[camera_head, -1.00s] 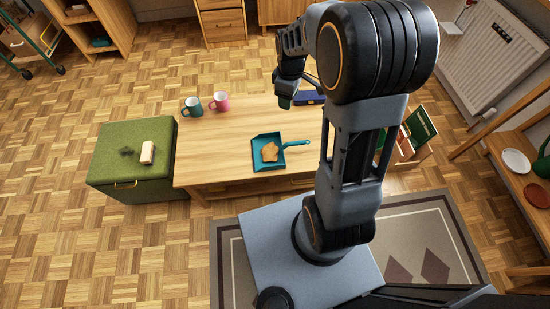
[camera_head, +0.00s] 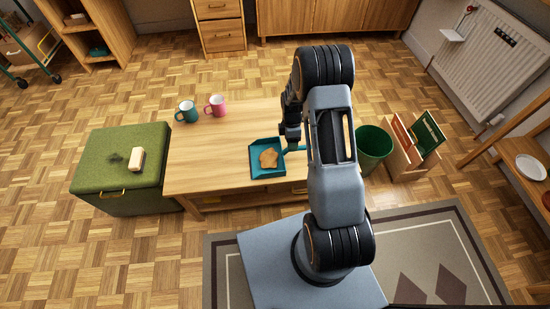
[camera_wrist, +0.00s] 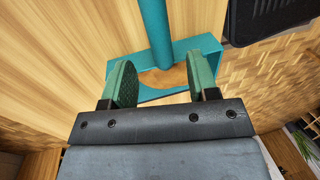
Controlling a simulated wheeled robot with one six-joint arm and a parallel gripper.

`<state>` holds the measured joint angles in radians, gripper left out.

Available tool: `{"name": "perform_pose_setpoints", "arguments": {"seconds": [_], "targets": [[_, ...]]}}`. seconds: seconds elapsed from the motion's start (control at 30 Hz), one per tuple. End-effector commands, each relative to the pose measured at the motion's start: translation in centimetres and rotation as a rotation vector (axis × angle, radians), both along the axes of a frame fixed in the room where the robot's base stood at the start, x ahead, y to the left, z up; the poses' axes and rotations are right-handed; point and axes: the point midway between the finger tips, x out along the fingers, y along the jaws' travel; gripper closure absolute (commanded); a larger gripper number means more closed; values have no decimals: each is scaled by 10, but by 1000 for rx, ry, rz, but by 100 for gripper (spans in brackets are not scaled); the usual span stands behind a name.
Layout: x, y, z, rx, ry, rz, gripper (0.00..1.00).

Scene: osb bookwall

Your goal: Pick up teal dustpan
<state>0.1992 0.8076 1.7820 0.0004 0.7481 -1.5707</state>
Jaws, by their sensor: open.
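The teal dustpan (camera_head: 255,171) lies on the wooden table near its front edge, with a tan-brown item (camera_head: 268,158) in its pan. Its handle (camera_head: 296,149) points right, partly hidden by my arm. In the wrist view the dustpan (camera_wrist: 202,43) shows beyond my fingers, and its handle (camera_wrist: 155,30) runs up from the pan between the two finger lines. My gripper (camera_wrist: 161,82) is open, with green pads apart and nothing between them. In the head view my gripper (camera_head: 291,140) is just above the handle. Whether it touches the handle cannot be told.
A teal mug (camera_head: 186,112) and a pink mug (camera_head: 216,106) stand at the table's back left. A green ottoman (camera_head: 120,165) with a cream block (camera_head: 137,159) is left of the table (camera_head: 205,160). A green bin (camera_head: 373,147) stands right of it.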

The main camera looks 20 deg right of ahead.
Motion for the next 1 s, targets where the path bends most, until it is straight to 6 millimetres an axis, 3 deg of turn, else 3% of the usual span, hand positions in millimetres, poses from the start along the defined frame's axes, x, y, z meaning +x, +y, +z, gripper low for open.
{"name": "perform_pose_setpoints", "arguments": {"seconds": [0.27,0.63,0.9,1.0], "targets": [[-3,1,-12,0,1,-1,46],[-13,3,-55,0,2,0,46],[-14,3,-57,0,0,0,47],[-14,3,-57,0,0,0,56]]}}
